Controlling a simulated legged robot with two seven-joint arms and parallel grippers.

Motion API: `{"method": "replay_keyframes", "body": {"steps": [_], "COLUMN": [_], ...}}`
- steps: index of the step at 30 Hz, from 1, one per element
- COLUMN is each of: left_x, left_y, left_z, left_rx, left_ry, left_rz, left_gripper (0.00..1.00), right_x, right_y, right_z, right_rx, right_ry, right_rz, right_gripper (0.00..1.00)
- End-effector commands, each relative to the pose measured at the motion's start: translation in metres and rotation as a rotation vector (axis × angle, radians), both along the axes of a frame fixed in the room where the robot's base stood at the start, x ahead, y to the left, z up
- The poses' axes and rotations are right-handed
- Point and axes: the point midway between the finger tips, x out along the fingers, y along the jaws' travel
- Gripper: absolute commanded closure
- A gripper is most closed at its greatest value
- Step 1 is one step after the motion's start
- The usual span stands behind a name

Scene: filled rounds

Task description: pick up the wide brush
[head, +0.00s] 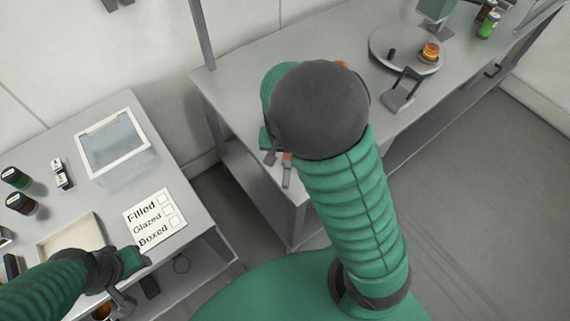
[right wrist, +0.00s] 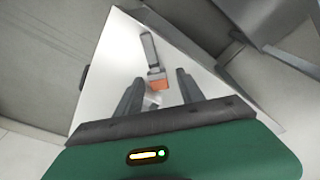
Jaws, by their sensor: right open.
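The wide brush (right wrist: 148,48) lies on the pale table top in the right wrist view, with a dark grey handle, an orange band and pale bristles. My right gripper (right wrist: 159,78) is open, its two fingers on either side of the orange band and bristle end; contact cannot be told. In the head view part of the brush (head: 287,177) shows near the table corner, mostly hidden by my right arm and gripper (head: 274,152). My left gripper (head: 133,280) is at the lower left by the other table's front edge; its fingers are unclear.
The left table holds a clear bin with a white rim (head: 144,137), a checklist card (head: 150,222), a shallow tray (head: 46,248) and dark jars (head: 20,203). The far table holds a round plate (head: 383,38) with an orange jar (head: 430,52), and a grey stand (head: 400,97).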

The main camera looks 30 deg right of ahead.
Motion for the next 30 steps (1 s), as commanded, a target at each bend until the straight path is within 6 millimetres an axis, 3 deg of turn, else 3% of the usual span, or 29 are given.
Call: {"method": "replay_keyframes", "body": {"steps": [13, 21, 30], "left_x": [0.0, 0.0, 0.0], "left_y": [0.0, 0.0, 0.0], "left_z": [-0.01, -0.01, -0.01], "left_rx": [0.0, 0.0, 0.0], "left_ry": [-0.001, -0.001, 0.0], "left_rz": [0.0, 0.0, 0.0], "left_gripper": [0.59, 0.59, 0.59], "right_x": [-0.002, 0.0, 0.0], "right_y": [-0.008, -0.009, -0.009], "right_z": [-0.067, -0.072, -0.071], "right_rx": [-0.001, -0.001, 0.0], "right_ry": [0.002, -0.002, -0.001], "right_rz": [0.0, 0.001, 0.001], "right_gripper": [0.55, 0.55, 0.93]}}
